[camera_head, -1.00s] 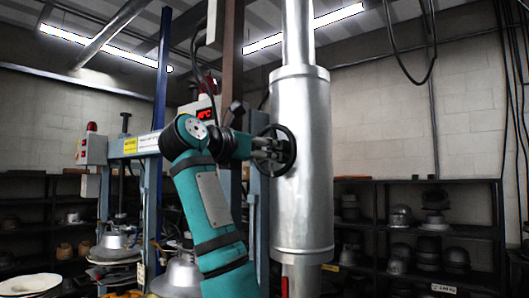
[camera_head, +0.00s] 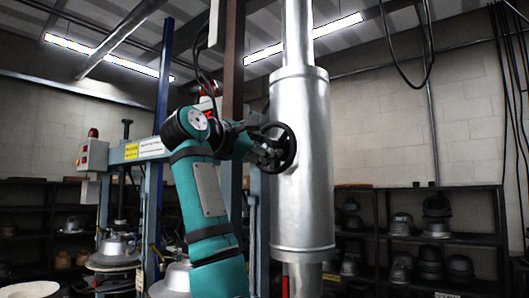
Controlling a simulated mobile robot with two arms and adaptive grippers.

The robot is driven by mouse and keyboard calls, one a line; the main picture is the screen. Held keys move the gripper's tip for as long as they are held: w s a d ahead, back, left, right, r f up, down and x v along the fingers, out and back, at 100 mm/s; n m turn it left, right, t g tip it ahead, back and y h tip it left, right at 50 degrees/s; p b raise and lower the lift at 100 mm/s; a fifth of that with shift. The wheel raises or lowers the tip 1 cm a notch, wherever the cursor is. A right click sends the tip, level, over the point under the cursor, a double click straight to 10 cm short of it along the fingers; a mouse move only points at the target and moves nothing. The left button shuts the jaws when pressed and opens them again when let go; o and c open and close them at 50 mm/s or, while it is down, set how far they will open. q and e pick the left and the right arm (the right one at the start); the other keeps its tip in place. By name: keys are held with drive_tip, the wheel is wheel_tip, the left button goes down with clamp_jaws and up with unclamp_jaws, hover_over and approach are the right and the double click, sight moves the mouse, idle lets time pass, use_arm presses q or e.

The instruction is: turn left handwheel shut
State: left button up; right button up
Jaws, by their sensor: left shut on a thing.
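The handwheel (camera_head: 291,149) is a black wheel at the left side of a silver metal cylinder (camera_head: 302,210). It is seen at a slant. My left gripper (camera_head: 272,152), at the end of the teal arm, is shut on the wheel near its hub and rim. The fingertips are dark against the wheel, so the exact contact is hard to make out. My right gripper is not in view.
A brown post and blue press frame (camera_head: 160,150) stand behind my arm. A grey control box with a red lamp (camera_head: 93,155) is at left. Silver hat molds (camera_head: 118,248) sit below it. Shelves (camera_head: 420,215) with dark hat blocks line the right wall.

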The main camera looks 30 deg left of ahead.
use_arm(q)
drive_tip(key=m+b, duration=0.2)
drive_tip(key=m, duration=1.4)
drive_tip(key=shift+r, duration=0.15)
drive_tip(key=m, duration=0.4)
drive_tip(key=m+p, duration=0.1)
drive_tip(key=m, duration=0.5)
drive_tip(key=shift+d, duration=0.1)
drive_tip(key=shift+m, duration=0.3)
drive_tip(key=o, duration=0.9)
drive_tip(key=shift+w, duration=0.1)
